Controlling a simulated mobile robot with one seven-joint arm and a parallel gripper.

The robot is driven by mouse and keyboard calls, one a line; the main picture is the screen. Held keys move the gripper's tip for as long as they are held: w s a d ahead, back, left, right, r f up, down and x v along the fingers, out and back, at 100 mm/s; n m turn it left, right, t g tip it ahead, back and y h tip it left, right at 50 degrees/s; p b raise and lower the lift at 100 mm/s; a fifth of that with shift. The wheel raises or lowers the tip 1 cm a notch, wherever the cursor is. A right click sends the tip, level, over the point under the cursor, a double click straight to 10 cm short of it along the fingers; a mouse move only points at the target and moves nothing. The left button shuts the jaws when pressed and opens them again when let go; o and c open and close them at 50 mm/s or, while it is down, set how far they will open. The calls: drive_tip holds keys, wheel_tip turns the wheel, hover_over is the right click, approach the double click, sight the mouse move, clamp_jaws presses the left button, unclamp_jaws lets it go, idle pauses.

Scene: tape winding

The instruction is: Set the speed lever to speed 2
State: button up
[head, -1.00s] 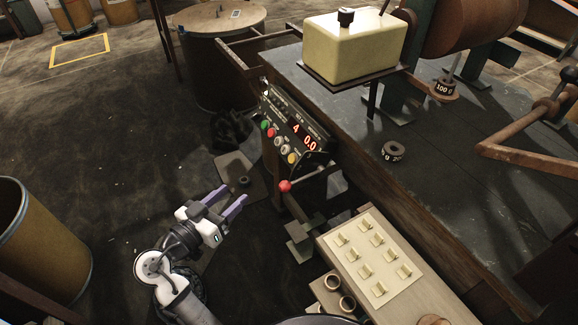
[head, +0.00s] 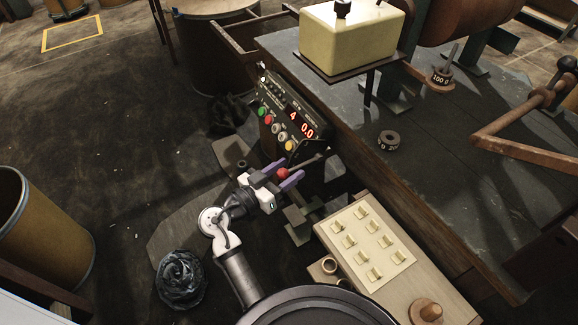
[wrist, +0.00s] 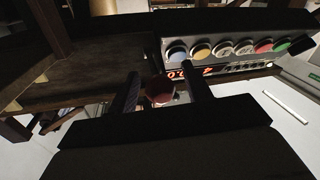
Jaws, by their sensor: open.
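The speed lever's red knob (head: 282,174) sits below the control panel (head: 285,118), at the front of the machine. My gripper (head: 287,175) is open, with its purple fingers on either side of the knob. In the wrist view the red knob (wrist: 160,90) shows between the two dark fingertips (wrist: 165,85). I cannot tell whether the fingers touch it. The panel's red display (head: 301,124) reads 4 and 0.0. The lever's shaft is mostly hidden.
A brown drum (head: 40,225) stands at the left.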

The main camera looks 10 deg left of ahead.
drive_tip(key=shift+w+d, duration=0.35)
drive_tip(key=shift+w, duration=0.15)
clamp_jaws()
